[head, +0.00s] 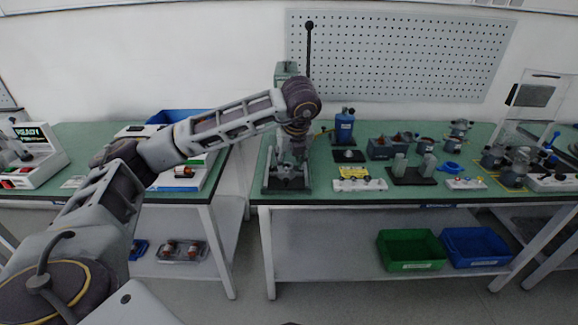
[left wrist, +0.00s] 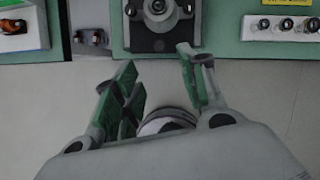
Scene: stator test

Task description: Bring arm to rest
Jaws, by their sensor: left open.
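My left arm (head: 215,130) reaches in from the left and bends down at the wrist over the front of the middle bench. My left gripper (head: 291,158) points down near a press-like fixture with a dark base plate (head: 268,184) and a tall black lever. In the left wrist view my left gripper (left wrist: 158,66) has its green-padded fingers spread apart, with nothing seen clamped between the tips. The fixture's plate (left wrist: 155,42) lies beyond the fingertips. A pale round part shows between the finger bases; I cannot tell what it is. My right gripper is not in view.
The green bench top (head: 385,197) carries a blue device (head: 344,127) and several small parts right of the fixture. A green bin (head: 410,250) and a blue bin (head: 475,247) sit on the lower shelf. Another bench with a READY display (head: 32,133) stands left, across a gap.

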